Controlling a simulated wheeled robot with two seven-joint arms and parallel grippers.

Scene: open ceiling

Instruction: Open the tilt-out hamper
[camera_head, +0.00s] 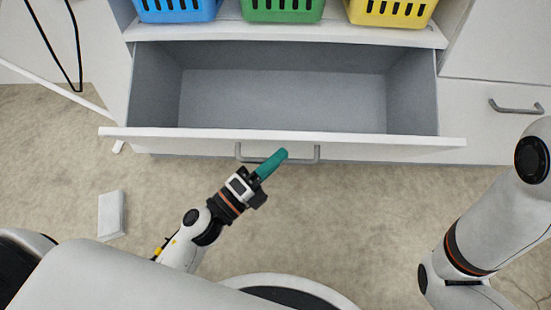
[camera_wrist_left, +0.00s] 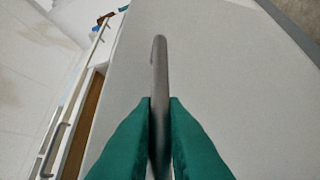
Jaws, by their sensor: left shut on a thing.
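The tilt-out hamper's white front panel (camera_head: 400,141) stands out from the cabinet in the head view, and its empty grey inside (camera_head: 280,100) shows behind the top edge. A grey bar handle (camera_head: 305,161) is on the front's outer face. My left gripper (camera_head: 279,158), with green fingers, is at the middle of this handle. The left wrist view shows the fingers (camera_wrist_left: 160,112) shut on the grey handle (camera_wrist_left: 160,65), one on each side, with the pale panel (camera_wrist_left: 230,75) beyond. My right arm shows at the right of the head view, but its gripper is out of view.
Blue (camera_head: 177,9), green (camera_head: 282,9) and yellow (camera_head: 390,12) baskets stand on the shelf (camera_head: 290,32) above the opening. A closed front with a handle (camera_head: 515,107) is at the right. A small white block (camera_head: 111,214) lies on the floor at left.

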